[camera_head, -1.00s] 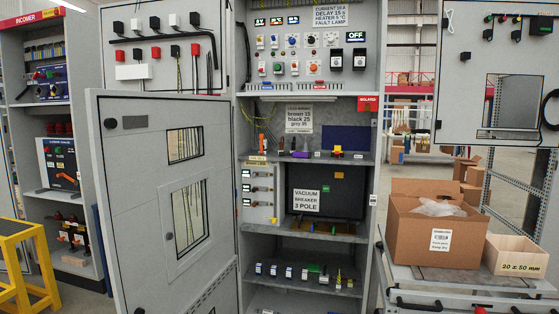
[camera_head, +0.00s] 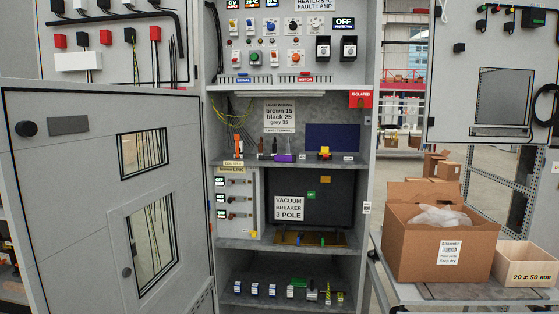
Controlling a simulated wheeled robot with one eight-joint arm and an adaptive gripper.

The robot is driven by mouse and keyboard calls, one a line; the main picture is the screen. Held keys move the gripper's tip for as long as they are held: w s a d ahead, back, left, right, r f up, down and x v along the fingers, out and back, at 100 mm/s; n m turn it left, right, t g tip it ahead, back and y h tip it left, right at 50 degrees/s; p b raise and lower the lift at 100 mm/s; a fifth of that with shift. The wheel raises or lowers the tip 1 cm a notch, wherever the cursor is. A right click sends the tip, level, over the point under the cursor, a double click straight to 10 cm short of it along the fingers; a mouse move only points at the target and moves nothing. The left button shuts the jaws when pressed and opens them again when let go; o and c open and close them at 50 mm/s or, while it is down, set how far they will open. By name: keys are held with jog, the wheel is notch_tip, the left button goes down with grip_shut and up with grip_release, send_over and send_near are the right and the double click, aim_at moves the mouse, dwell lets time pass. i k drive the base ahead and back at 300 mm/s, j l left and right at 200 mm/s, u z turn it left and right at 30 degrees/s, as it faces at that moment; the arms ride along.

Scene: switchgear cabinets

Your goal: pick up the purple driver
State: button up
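A small purple object (camera_head: 284,157), which looks like the purple driver or its holder, is at the front edge of the middle shelf (camera_head: 340,166) in the open cabinet. It is too small to tell its exact shape. Thin dark upright tools (camera_head: 261,147) stand just left of it, and an orange upright tool (camera_head: 238,145) is farther left. A yellow and red item (camera_head: 324,153) sits to the right. My gripper is not in view.
The open cabinet door (camera_head: 85,190) swings out at the left. A vacuum breaker (camera_head: 335,200) sits below the shelf. A cart at the right bears a cardboard box (camera_head: 420,243) and a smaller box (camera_head: 525,265). Another panel (camera_head: 470,50) hangs at the upper right.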

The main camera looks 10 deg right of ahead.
aim_at(288, 158)
jog(key=k+j, duration=0.25)
jog(key=i+j+z, duration=0.1)
jog(key=i+z, duration=0.15)
jog(key=i, duration=0.3)
jog(key=i+j+z, duration=0.2)
jog(key=i, duration=0.3)
jog(key=i+j+z, duration=0.25)
jog(key=i, duration=0.25)
